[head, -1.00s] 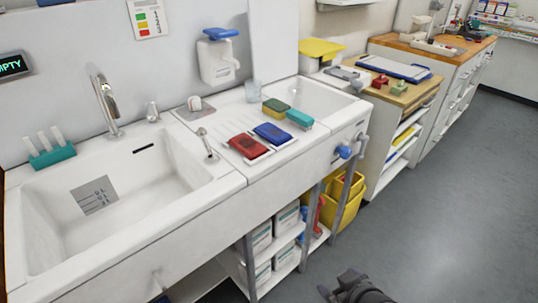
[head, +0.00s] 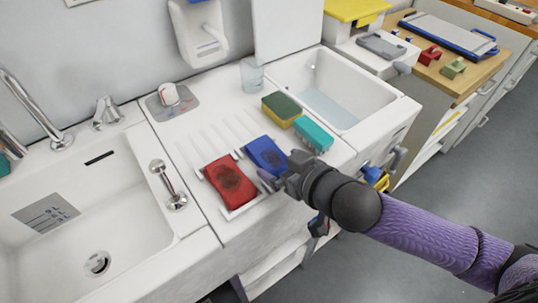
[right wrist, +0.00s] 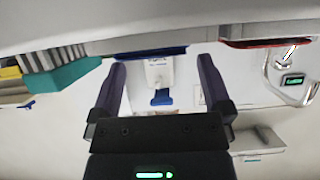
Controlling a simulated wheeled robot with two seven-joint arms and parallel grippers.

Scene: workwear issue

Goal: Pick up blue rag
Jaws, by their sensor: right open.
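The blue rag (head: 266,153) lies flat on the ribbed drainboard (head: 202,143) between the two sinks, with a darker stain on it. A red rag (head: 230,184) lies just left of it. My right gripper (head: 268,179) is at the near edge of the blue rag, coming from the right. In the right wrist view, the gripper (right wrist: 162,64) is open, its two purple fingers apart with nothing held. The blue rag's edge (right wrist: 150,52) shows ahead between the fingers. I cannot tell whether the fingers touch it. My left gripper is out of view.
A clear cup (head: 251,75) stands behind.

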